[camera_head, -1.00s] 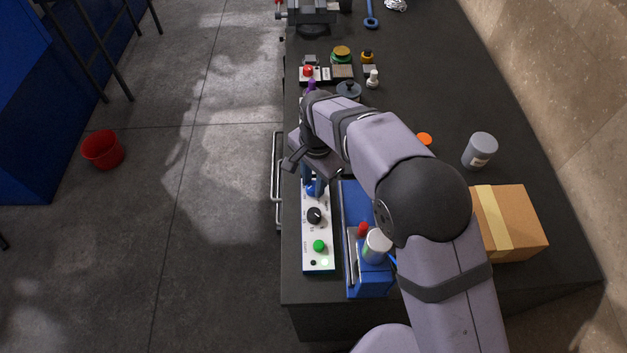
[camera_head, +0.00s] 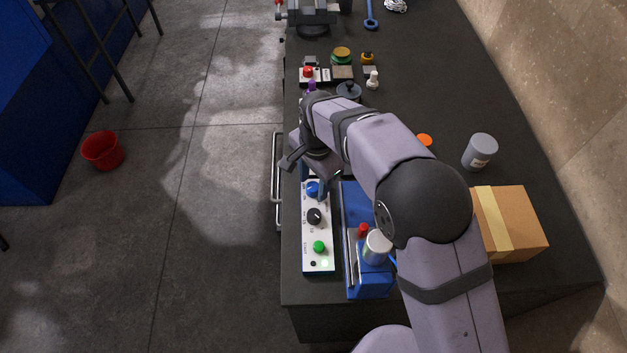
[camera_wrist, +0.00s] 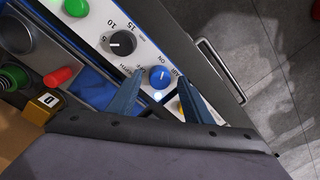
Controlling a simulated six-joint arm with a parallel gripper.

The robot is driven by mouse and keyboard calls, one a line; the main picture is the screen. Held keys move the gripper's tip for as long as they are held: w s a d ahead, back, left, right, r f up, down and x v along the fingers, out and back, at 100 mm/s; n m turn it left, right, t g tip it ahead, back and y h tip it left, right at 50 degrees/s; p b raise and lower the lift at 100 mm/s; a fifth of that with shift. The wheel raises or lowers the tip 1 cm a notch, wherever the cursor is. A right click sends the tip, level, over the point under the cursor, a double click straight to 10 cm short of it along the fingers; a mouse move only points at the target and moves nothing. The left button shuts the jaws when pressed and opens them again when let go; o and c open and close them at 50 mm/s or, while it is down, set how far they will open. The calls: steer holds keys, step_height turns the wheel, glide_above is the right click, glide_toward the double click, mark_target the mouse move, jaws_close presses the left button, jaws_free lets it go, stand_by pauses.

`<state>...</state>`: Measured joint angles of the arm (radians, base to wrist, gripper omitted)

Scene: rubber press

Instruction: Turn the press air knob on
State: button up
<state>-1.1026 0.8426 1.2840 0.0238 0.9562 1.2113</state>
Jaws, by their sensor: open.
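The blue air knob (camera_head: 312,189) is on the white panel of the press control box (camera_head: 318,262), at the end nearer my gripper. In the wrist view the blue knob (camera_wrist: 159,76) has ON and OFF lettering around it; I cannot tell which way it points. My gripper (camera_wrist: 159,79) is open, with its two blue fingers on either side of the knob. I cannot tell whether they touch it. In the head view my wrist partly hides the fingers. A black dial (camera_wrist: 121,43) with numbers is beside the knob.
A green button (camera_head: 319,246) is at the near end of the panel. The blue press (camera_head: 368,283) with a red part (camera_head: 363,230) stands close on the right. A cardboard box (camera_head: 520,225) and grey jar (camera_head: 480,152) are further right. The bench's left edge is close.

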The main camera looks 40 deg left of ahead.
mark_target(317, 187)
steer(key=shift+d+r+b, duration=0.2)
steer(key=shift+r+b, duration=1.05)
steer(key=shift+r, duration=2.45)
steer(key=shift+w+d, duration=0.15)
steer(key=shift+d, duration=0.05)
steer(key=w+d+r+h, duration=0.1)
steer(key=w+d, duration=0.1)
steer(key=d, duration=0.9)
steer(key=w+d+r+h, duration=0.1)
steer(key=w+d, duration=0.2)
steer(key=d, duration=0.8)
steer(key=w+d+r+g+h, duration=0.1)
steer(key=w+d, duration=0.1)
steer(key=d, duration=1)
steer(key=shift+w+d, duration=0.1)
steer(key=shift+w, duration=0.2)
steer(key=s+d+f+y, duration=0.1)
steer(key=s+d+f, duration=0.3)
steer(key=d, duration=0.2)
steer(key=s+d+f+n+t+y, duration=0.1)
steer(key=s+d+f, duration=0.2)
steer(key=s+d, duration=0.2)
steer(key=shift+s+d+f, duration=0.3)
steer(key=shift+d+f, duration=0.05)
steer(key=shift+d, duration=0.7)
